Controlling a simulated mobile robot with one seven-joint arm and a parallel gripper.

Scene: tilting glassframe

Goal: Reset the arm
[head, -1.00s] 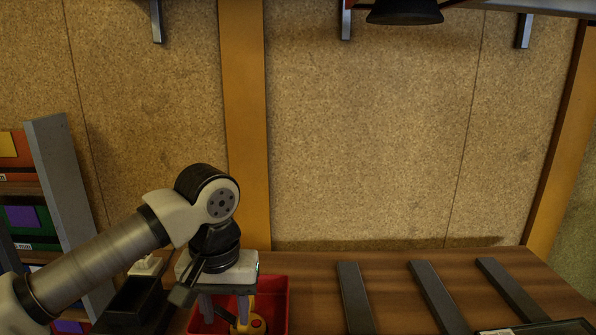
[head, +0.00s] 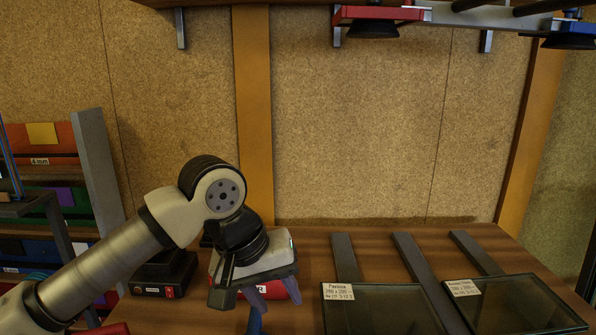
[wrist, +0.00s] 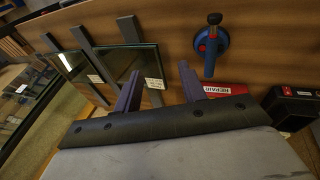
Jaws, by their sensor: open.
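My gripper (head: 267,293) hangs over the workbench in the head view, its purple-grey fingers pointing down. It is open and empty. In the wrist view, my gripper (wrist: 160,90) has its two fingers well apart with nothing between them. My arm reaches in from the lower left, bent at the joint above the gripper.
Labelled glass panes (head: 376,312) and (head: 520,302) lie on dark rails (head: 347,258). A blue suction handle (wrist: 209,50) is on the bench. A black box (head: 165,280) stands left of my gripper. Coloured shelving (head: 60,140) is left; red (head: 380,14) and blue (head: 573,37) suction holders hang overhead.

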